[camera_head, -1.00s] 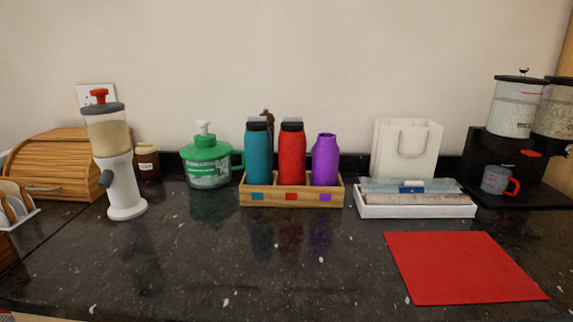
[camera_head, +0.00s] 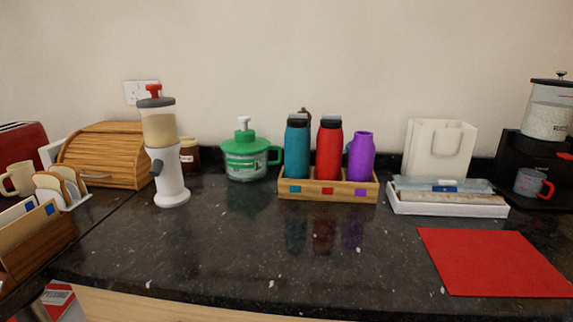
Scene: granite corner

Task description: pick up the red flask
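The red flask (camera_head: 329,149) stands upright in the middle of a wooden holder (camera_head: 328,192) on the dark counter. It has a dark lid, and a red square marks the holder's front below it. A teal flask (camera_head: 297,148) stands to its left and a purple flask (camera_head: 361,158) without a visible lid to its right. The bases of all three are hidden by the holder's front wall. Neither of my grippers shows in the head view.
A red mat (camera_head: 495,262) lies at the front right. A white tray (camera_head: 447,208) with flat items is right of the holder. A green-lidded container (camera_head: 246,160) and a white grinder (camera_head: 170,180) stand left. The counter (camera_head: 290,255) before the holder is clear.

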